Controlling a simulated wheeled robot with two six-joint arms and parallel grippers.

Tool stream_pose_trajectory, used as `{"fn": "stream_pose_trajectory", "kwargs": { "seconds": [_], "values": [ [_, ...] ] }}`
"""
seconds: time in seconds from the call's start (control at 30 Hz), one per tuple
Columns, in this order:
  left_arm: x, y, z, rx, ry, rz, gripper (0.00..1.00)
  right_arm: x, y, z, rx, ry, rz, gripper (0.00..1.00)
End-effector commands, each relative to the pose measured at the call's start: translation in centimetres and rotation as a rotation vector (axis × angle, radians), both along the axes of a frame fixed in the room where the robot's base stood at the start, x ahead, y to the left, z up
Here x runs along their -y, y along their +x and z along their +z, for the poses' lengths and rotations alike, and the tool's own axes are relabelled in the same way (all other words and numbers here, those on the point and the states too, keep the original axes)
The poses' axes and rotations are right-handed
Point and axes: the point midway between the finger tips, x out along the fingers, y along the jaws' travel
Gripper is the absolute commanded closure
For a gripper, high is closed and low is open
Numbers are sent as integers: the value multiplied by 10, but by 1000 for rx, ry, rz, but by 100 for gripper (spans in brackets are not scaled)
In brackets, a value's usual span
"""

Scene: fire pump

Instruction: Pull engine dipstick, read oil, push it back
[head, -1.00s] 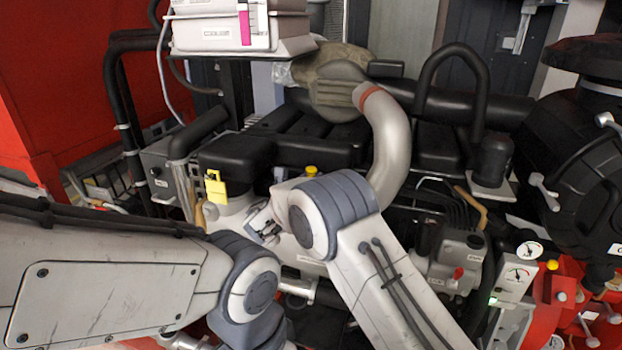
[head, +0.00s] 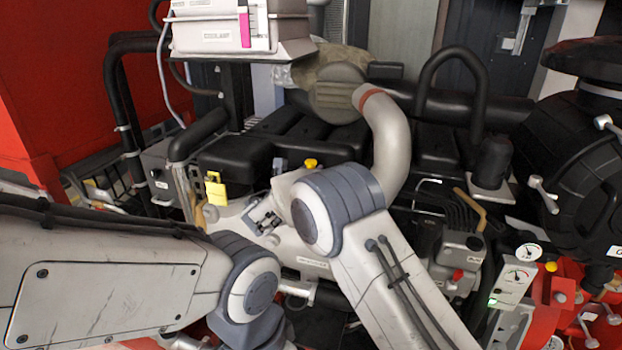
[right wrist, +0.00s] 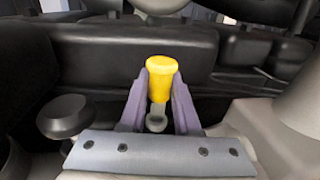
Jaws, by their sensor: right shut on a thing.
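The dipstick's yellow handle (right wrist: 162,78) stands upright between the two purple fingers of my right gripper (right wrist: 160,85) in the right wrist view. The fingers are shut on it. A grey ringed end shows just below the handle, and the rest of the dipstick is hidden. In the head view, a yellow knob (head: 311,163), which looks like the same handle, shows just above my right wrist. My right fingers are hidden there. I cannot tell how far the stem is out.
The black engine covers (head: 238,155) lie behind my right wrist. A thick grey pipe (head: 392,150) curves close to its right. A yellow tag (head: 215,190) hangs at the left. A white coolant tank (head: 235,35) stands above, and a gauge panel (head: 517,282) is at the lower right.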

Motion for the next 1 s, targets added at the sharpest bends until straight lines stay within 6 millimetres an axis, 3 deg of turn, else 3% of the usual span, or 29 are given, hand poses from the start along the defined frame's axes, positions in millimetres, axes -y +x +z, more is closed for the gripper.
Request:
{"fn": "stream_pose_trajectory", "kwargs": {
  "seconds": [0.03,0.2,0.6,0.63,0.7,1.0],
  "values": [
    [0,0,5,0,0,0,3,-1,-1,19,7,5,1,100],
    [0,0,12,0,0,1,3,-1,-1,52,6,4,1,100],
    [0,0,13,0,0,1,3,-1,0,64,9,1,2,100],
    [0,0,13,0,0,1,3,-1,0,65,9,1,2,66],
    [0,0,13,0,0,1,3,-1,0,64,10,2,1,39],
    [0,0,12,0,0,1,3,-1,0,62,5,1,2,39]
  ]
}}
